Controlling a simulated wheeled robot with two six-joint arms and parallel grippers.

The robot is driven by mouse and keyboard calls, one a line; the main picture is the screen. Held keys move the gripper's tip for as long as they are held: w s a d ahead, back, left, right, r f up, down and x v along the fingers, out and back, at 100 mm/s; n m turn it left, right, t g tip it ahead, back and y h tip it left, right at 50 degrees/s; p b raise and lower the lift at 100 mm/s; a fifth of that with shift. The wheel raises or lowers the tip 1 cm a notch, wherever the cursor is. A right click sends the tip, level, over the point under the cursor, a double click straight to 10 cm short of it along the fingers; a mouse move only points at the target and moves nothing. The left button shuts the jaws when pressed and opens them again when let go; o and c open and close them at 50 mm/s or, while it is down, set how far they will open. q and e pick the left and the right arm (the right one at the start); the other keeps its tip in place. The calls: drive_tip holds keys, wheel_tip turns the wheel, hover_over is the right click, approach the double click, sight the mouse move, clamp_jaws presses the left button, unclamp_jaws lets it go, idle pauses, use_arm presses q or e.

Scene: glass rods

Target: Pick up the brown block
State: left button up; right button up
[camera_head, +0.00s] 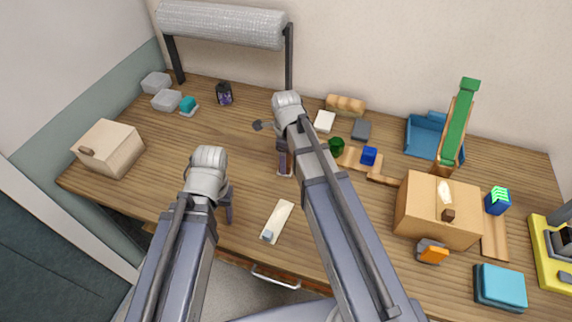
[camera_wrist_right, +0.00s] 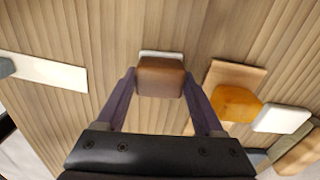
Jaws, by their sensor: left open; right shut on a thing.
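The brown block (camera_wrist_right: 160,77) is between the fingers of my right gripper (camera_wrist_right: 163,85), which is shut on it in the right wrist view. A white edge (camera_wrist_right: 160,54) shows just beyond the block; I cannot tell how far the block is above it. In the head view my right gripper (camera_head: 285,158) is over the middle of the table, and my arm hides much of it. A reddish-brown bit of the block (camera_head: 283,162) shows there. My left gripper (camera_head: 228,207) is open and empty over the table to the left; its fingers are partly hidden.
A white strip (camera_head: 278,221) lies between my arms. A green cup (camera_head: 336,147) and blue block (camera_head: 369,155) are right of my right gripper. A cardboard box (camera_head: 437,211) stands at right, a pale box (camera_head: 108,148) at left. The table's left middle is clear.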

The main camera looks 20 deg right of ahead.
drive_tip(key=shift+c, duration=1.1)
use_arm(q)
drive_tip(key=shift+r, duration=0.1)
use_arm(e)
drive_tip(key=shift+r, duration=0.1)
wheel_tip(320, 180, up, 10)
drive_tip(key=p, duration=1)
use_arm(q)
wheel_tip(320, 180, up, 10)
